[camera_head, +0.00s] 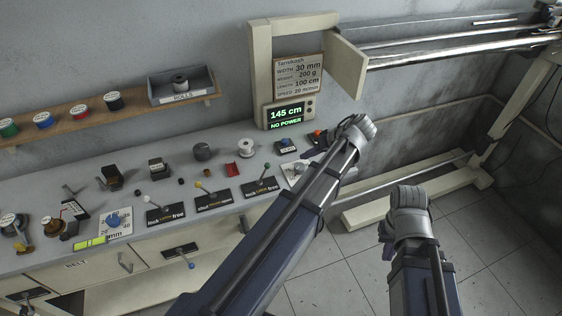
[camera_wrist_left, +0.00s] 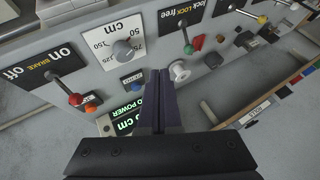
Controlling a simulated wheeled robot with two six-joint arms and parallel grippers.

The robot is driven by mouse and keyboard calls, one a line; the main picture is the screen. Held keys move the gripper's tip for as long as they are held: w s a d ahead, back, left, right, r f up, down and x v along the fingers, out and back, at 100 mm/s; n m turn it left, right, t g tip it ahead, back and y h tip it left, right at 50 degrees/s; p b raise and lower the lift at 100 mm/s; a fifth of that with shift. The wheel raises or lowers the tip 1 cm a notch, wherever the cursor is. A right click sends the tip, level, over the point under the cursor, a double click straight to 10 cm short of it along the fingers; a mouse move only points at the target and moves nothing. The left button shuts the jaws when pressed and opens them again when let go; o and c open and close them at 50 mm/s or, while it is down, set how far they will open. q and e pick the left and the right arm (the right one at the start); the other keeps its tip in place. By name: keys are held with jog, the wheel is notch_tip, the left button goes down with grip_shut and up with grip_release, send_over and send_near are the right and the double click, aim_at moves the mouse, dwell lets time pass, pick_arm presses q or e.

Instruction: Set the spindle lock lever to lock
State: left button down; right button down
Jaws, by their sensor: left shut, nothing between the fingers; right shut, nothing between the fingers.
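Two levers have "lock / free" plates; no spindle name is legible. One plate (camera_head: 263,189) has a lever with a green knob (camera_head: 267,167), which stands up and leans slightly right; this lever also shows in the left wrist view (camera_wrist_left: 189,49). The other plate (camera_head: 165,213) has a lever with a white knob (camera_head: 147,199) at its left end. My left gripper (camera_head: 314,150) is mostly hidden by its arm; in the left wrist view its fingers (camera_wrist_left: 160,95) are shut and empty, left of and apart from the green knob. My right gripper (camera_head: 387,250) is shut, partly hidden, off the bench.
A shut/open lever with a yellow knob (camera_head: 198,184) stands between the two lock levers. A brake lever with a red knob (camera_wrist_left: 75,99) and a dial (camera_wrist_left: 122,49) are nearby. A display (camera_head: 287,114) reads "NO POWER". Spools and small parts clutter the bench (camera_head: 130,165).

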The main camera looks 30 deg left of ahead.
pick_arm(q)
jog(key=b+x, duration=0.8)
jog(key=x, duration=0.2)
jog(key=shift+d+f, duration=0.15)
jog(key=shift+f, duration=0.05)
jog(key=shift+s+a+r+p, duration=0.25)
jog(key=shift+s+a, duration=0.25)
jog(key=shift+a, duration=0.1)
jog(key=shift+s+a+r+p, duration=0.25)
jog(key=shift+s+a, duration=0.3)
jog(key=shift+a, duration=0.1)
jog(key=shift+s+a, duration=0.25)
jog(key=shift+a, duration=0.15)
jog(key=shift+w+r, duration=0.1)
jog(key=shift+w, duration=0.05)
